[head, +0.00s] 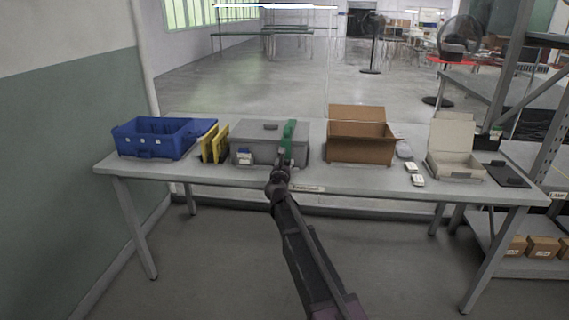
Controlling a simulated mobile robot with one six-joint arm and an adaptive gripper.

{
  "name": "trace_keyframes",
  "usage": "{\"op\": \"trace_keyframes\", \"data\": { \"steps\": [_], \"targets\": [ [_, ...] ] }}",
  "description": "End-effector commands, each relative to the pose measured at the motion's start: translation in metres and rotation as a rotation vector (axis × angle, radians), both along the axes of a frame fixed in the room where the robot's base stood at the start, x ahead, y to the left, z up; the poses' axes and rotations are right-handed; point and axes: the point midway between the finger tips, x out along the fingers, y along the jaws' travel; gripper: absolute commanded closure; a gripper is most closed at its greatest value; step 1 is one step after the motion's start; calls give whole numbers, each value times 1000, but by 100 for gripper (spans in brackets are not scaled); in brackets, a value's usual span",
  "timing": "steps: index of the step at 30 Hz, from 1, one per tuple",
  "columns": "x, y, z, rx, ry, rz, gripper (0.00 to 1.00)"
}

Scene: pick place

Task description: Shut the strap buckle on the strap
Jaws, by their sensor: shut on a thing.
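My gripper (284,160) is at the front middle of the grey table, seen from behind. It is shut on a tall green thing (288,135) that stands up above it, in front of the right end of a grey box. The fingertips are small and partly hidden by my own wrist. I cannot make out a strap or a strap buckle for certain, and I cannot tell whether the green thing touches the grey box.
The table (225,176) also bears a blue crate (150,145), yellow panels (214,146), the grey box (262,148), an open cardboard box (360,152), small white items (417,180), an open white box (455,165) and a black pad (507,175). The front edge strip is mostly clear.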

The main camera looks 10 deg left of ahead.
Motion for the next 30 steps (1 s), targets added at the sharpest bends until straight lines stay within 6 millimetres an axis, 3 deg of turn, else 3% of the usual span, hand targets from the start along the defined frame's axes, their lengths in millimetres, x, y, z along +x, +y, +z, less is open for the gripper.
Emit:
{"op": "trace_keyframes", "data": {
  "steps": [25,26,29,30],
  "targets": [
    [4,0,3,4,113,1,86],
    [4,0,3,4,113,1,35],
    [4,0,3,4,113,1,6],
    [4,0,3,4,113,1,3]
  ]
}}
